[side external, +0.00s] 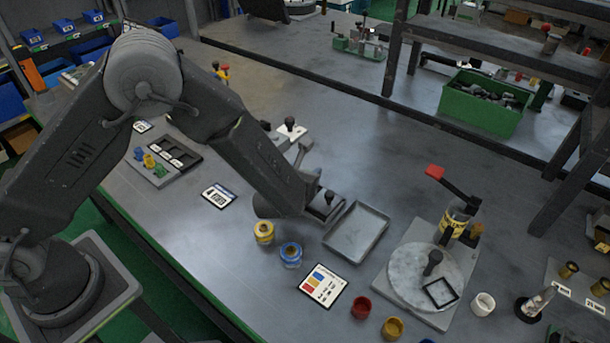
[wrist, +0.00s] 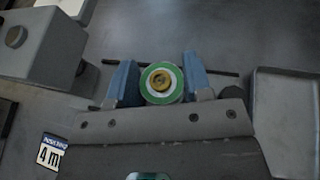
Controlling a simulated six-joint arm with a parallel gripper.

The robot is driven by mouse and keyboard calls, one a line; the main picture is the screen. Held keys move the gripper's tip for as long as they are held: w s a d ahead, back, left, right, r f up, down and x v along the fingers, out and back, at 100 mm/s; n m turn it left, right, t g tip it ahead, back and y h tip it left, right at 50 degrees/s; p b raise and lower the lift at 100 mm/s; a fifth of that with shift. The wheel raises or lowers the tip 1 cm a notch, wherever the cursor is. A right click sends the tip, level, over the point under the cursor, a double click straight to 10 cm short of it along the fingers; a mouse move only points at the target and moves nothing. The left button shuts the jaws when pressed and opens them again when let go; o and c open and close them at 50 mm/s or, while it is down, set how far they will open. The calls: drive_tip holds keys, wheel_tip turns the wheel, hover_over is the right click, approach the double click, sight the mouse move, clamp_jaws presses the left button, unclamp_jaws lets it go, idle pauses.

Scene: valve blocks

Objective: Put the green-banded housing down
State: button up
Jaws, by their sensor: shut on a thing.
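In the wrist view my gripper (wrist: 160,88) has its two blue fingers closed on either side of the green-banded housing (wrist: 150,94). The housing shows as a round piece with a green ring, a white ring and a brass-coloured centre. In the side view my arm hides the housing and the fingers. Whether the housing touches the table cannot be told. A yellow-banded housing (side external: 264,233) and a blue-banded housing (side external: 291,254) stand on the table in front of my gripper.
An empty grey tray (side external: 357,232) lies right of my gripper, also in the wrist view (wrist: 287,120). A colour card (side external: 323,287) lies in front of it. A round plate fixture (side external: 425,275) stands further right. A grey block (wrist: 35,42) is at the wrist view's upper left.

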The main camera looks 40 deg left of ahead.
drive_tip(key=shift+f, duration=0.4)
drive_tip(key=o, duration=1)
drive_tip(key=shift+f, duration=0.1)
